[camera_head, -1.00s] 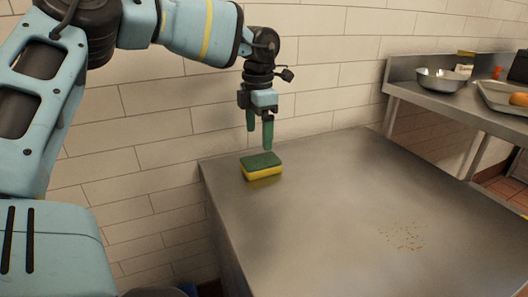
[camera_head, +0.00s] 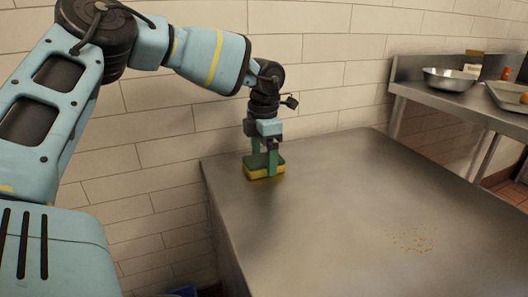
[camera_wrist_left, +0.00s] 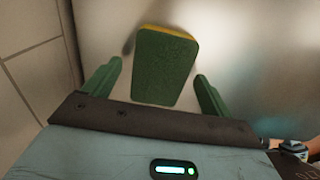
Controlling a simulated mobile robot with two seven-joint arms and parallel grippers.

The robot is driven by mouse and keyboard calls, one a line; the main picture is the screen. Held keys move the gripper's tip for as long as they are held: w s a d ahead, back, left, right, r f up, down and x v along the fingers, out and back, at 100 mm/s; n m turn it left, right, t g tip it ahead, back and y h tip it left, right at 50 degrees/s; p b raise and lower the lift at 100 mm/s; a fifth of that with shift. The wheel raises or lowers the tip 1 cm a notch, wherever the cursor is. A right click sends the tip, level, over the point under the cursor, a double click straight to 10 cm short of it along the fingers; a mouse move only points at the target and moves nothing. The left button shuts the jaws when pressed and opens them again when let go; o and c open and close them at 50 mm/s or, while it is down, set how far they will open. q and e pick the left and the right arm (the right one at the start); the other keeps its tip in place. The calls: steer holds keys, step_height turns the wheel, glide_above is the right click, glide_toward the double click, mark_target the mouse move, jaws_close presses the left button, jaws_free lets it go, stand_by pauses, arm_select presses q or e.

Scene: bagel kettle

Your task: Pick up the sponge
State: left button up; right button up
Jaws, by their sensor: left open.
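The sponge (camera_head: 258,172), green on top and yellow below, lies flat on the metal table (camera_head: 330,210) near its far left corner. My left gripper (camera_head: 264,168) is lowered over it, pointing down, with green fingers. In the left wrist view the sponge (camera_wrist_left: 165,66) lies ahead of and between the two open fingers (camera_wrist_left: 152,85), with a gap on each side. Whether the fingertips touch the table is not clear. My right gripper is in neither view.
A tiled wall (camera_head: 170,150) runs close behind the table's left edge. Orange crumbs (camera_head: 412,238) lie on the right part of the table. A side counter holds a metal bowl (camera_head: 449,79) and a tray (camera_head: 508,96). The table's middle is clear.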

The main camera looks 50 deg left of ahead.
mark_target(266, 160)
arm_select(q)
steer(key=c, duration=1.1)
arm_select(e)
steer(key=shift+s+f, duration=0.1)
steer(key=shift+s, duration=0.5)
arm_select(q)
steer(key=shift+o, duration=0.2)
steer(key=shift+r, duration=0.1)
steer(key=shift+r, duration=0.5)
steer(key=r, duration=0.1)
steer(key=d+r+p, duration=0.1)
steer(key=shift+r, duration=0.3)
steer(key=w+d, duration=0.1)
steer(key=d, duration=0.3)
steer(key=w+d, duration=0.1)
steer(key=d, duration=0.3)
steer(key=w+d+r, duration=0.1)
steer(key=d, duration=0.4)
steer(key=shift+w+d+r, duration=0.1)
steer(key=shift+w+d, duration=0.1)
steer(key=shift+d, duration=0.65)
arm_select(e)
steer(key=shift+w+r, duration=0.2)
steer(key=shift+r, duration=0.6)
